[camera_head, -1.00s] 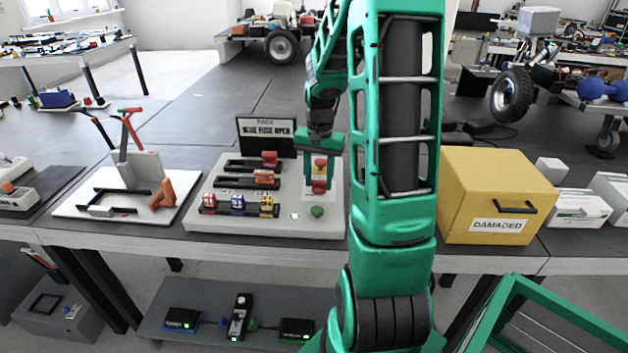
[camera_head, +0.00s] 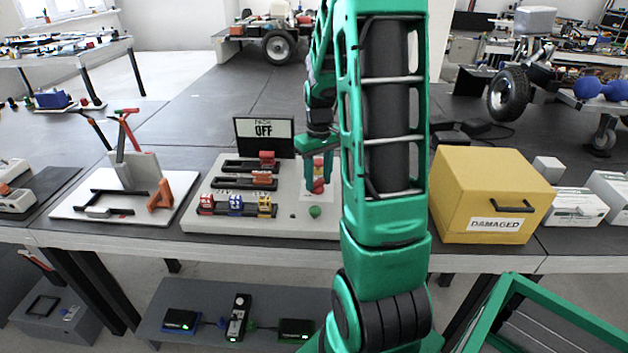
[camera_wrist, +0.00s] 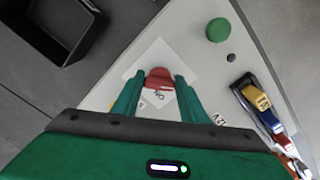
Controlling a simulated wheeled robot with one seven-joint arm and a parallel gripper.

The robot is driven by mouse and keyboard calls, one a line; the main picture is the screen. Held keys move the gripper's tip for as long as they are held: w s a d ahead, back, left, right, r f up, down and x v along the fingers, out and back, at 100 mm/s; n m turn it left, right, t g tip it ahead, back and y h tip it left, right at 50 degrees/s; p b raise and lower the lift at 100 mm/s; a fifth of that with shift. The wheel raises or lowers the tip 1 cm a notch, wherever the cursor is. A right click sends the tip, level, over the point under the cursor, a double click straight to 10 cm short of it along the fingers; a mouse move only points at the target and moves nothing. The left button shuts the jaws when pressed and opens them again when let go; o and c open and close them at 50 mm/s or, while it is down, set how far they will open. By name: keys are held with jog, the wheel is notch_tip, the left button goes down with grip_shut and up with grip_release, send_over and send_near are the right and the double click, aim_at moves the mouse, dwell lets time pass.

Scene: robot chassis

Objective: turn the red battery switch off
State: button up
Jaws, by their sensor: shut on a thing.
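The red battery switch (camera_wrist: 158,79) stands on a white square plate on the grey panel (camera_head: 290,229). In the wrist view the red knob sits between the two green fingers of my gripper (camera_wrist: 157,92), which is shut on it. The plate has a printed "ON" mark, and the plate appears rotated in that view. In the head view the switch (camera_head: 319,186) is partly covered by my gripper (camera_head: 318,178). The display (camera_head: 264,135) behind the panel reads "OFF".
The panel also carries a green button (camera_head: 315,211), black bars with red and orange parts, and small red, blue and yellow fuses (camera_head: 235,203). A yellow box (camera_head: 492,194) marked "DAMAGED" stands to the right. A white board with a tool stand (camera_head: 135,170) lies left.

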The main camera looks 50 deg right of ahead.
aim_at(317, 181)
jog(key=shift+w+d+r+n, duration=0.1)
jog(key=shift+w+n, duration=0.15)
jog(key=shift+n, duration=0.45)
jog(key=o, duration=0.9)
jog(key=shift+c, duration=0.2)
jog(key=shift+o, duration=0.9)
jog(key=shift+s, duration=0.1)
notch_tip(317, 181, up, 11)
jog(key=shift+f, duration=0.2)
